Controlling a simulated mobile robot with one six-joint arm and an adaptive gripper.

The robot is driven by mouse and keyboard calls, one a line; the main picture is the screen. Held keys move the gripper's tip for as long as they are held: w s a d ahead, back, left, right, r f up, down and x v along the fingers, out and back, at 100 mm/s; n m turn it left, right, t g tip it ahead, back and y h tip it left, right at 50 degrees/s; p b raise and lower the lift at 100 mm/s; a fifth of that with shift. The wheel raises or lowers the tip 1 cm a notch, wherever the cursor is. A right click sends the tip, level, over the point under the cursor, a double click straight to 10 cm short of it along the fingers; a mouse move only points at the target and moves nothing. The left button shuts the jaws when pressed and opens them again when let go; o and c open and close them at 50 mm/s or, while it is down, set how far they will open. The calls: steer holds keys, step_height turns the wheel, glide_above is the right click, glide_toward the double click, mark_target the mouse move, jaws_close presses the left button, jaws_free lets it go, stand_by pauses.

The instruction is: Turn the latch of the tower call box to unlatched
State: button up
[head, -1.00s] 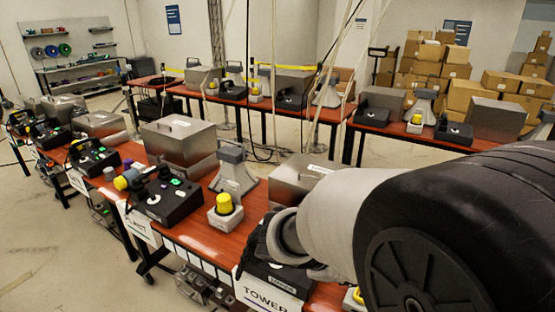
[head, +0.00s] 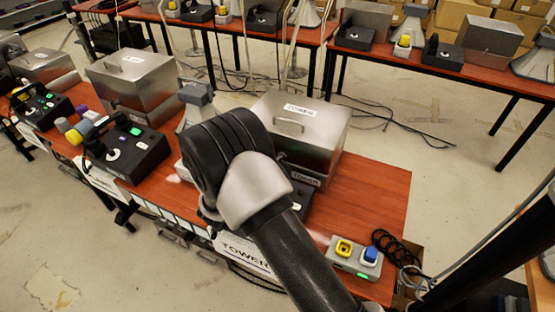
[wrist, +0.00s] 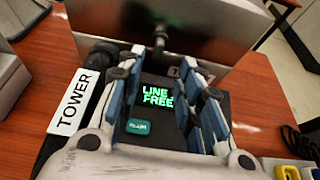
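The silver box labelled TOWER (head: 305,118), with a handle on its lid, stands on the red-brown table in the head view. Its metal front (wrist: 130,22) fills the top of the wrist view. A small dark fitting (wrist: 159,42), perhaps the latch, sticks out there; its setting is unclear. Before it lies a black console (wrist: 150,152) with a green "LINE FREE" display (wrist: 157,94) and a teal button (wrist: 138,127). My gripper (wrist: 162,76) is open and empty above the console, fingers on either side of the display.
A white TOWER sign (wrist: 76,102) is left of the console. A grey unit with yellow and blue parts (head: 355,257) and coiled black cable (head: 398,250) sit at the table's right end. Another silver box (head: 132,85) and black console (head: 128,152) stand left. The table right of the TOWER box is clear.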

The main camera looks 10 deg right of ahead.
steer(key=b+x, duration=0.2)
steer(key=x, duration=1.1)
steer(key=shift+c, duration=0.4)
jaws_close()
